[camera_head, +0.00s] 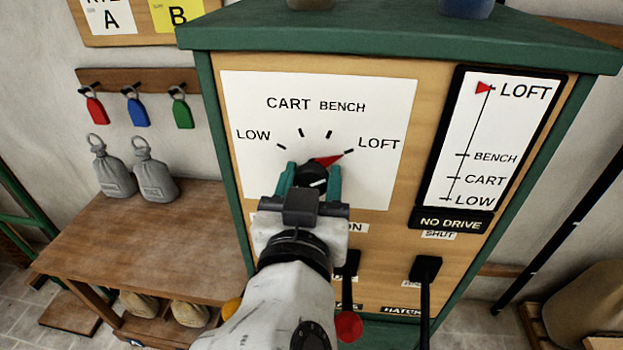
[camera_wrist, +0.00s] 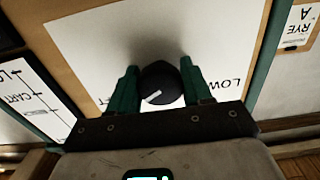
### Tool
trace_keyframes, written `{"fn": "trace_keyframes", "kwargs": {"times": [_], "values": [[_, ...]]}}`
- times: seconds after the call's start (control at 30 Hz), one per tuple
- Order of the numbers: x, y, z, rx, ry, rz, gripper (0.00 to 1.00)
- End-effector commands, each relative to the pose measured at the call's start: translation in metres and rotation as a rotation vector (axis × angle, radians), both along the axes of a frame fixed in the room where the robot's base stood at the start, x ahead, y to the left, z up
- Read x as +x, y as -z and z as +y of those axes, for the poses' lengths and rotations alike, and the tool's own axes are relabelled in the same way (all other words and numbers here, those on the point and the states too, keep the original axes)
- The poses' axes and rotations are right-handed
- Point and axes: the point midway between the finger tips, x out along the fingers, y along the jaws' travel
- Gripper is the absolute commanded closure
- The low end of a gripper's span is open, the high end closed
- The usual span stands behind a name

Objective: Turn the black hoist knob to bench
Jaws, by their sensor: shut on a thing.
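The black hoist knob (camera_head: 312,174) sits on a white dial plate (camera_head: 255,105) marked LOW, CART, BENCH and LOFT. A red pointer (camera_head: 327,160) at the knob points up and right, toward the LOFT tick. My gripper (camera_head: 310,180) is shut on the knob, with one green finger on each side. In the wrist view the knob (camera_wrist: 160,84), with a white line on its face, lies between the fingers (camera_wrist: 160,88). My gripper hides the knob's lower part in the head view.
A gauge (camera_head: 485,140) at the right has its red marker at LOFT, above a NO DRIVE sign (camera_head: 450,222). Below are a red-ended lever (camera_head: 348,325) and a black-handled lever (camera_head: 425,270). A wooden table (camera_head: 150,235) with grey weights (camera_head: 155,172) stands left.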

Motion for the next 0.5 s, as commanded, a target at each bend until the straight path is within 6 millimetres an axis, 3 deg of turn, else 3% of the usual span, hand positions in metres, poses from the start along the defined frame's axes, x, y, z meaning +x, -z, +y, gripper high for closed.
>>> {"fn": "trace_keyframes", "kwargs": {"times": [0.27, 0.5], "values": [[0.0000, -0.0007, -0.0003, -0.041, 0.001, 0.001, 0.81], [0.0006, -0.0023, -0.0010, -0.181, 0.002, 0.006, 0.81]]}}
